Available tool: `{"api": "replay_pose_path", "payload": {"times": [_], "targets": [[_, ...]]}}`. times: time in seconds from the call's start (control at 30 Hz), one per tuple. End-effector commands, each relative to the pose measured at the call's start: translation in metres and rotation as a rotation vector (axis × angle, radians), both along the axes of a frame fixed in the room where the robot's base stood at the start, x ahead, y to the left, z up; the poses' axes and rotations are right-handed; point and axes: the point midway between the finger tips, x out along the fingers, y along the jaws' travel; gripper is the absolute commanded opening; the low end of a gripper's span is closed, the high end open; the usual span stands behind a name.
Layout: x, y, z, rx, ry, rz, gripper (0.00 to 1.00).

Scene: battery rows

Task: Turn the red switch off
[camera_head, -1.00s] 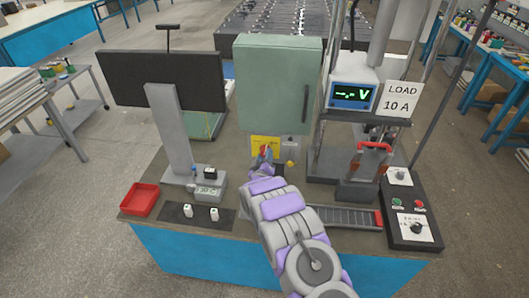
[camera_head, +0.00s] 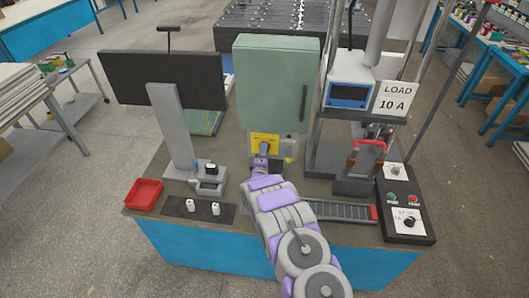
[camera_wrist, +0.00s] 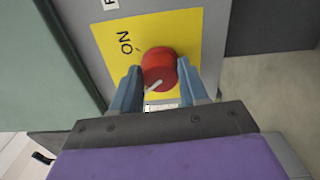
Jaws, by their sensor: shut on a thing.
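The red switch (camera_wrist: 159,68) is a round red knob on a yellow plate (camera_wrist: 105,40) marked "ON", seen in the wrist view. A pale pointer line on the knob slants down and left, away from the "ON" mark. My gripper (camera_wrist: 159,76) has its two blue-grey fingers on either side of the knob and is shut on it. In the head view the yellow plate (camera_head: 265,138) is on the front of a grey box below the green cabinet, and my gripper (camera_head: 264,150) covers the knob there.
The green cabinet (camera_head: 275,85) stands above and behind the switch. The meter display (camera_head: 348,93) is dark, beside a "LOAD 10 A" sign (camera_head: 394,98). A red tray (camera_head: 143,195) is at the left, and a black control box (camera_head: 405,212) is at the right.

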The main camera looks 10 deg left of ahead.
Motion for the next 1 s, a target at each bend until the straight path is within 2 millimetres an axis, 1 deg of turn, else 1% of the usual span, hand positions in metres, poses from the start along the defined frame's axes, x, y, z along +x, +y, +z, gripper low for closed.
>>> {"api": "replay_pose_path", "payload": {"times": [0.03,0.3,0.87,0.9,1.0], "targets": [[-0.0014,0.0046,-0.0008,-0.029,0.005,0.01,0.13],[-0.0015,0.0047,-0.0019,-0.133,0.009,0.01,0.13],[-0.0018,0.0044,-0.0038,-0.163,0.013,0.01,0.13],[-0.0018,0.0044,-0.0038,-0.163,0.013,0.01,0.46],[-0.0018,0.0038,-0.0032,-0.162,0.012,0.008,0.55]]}}
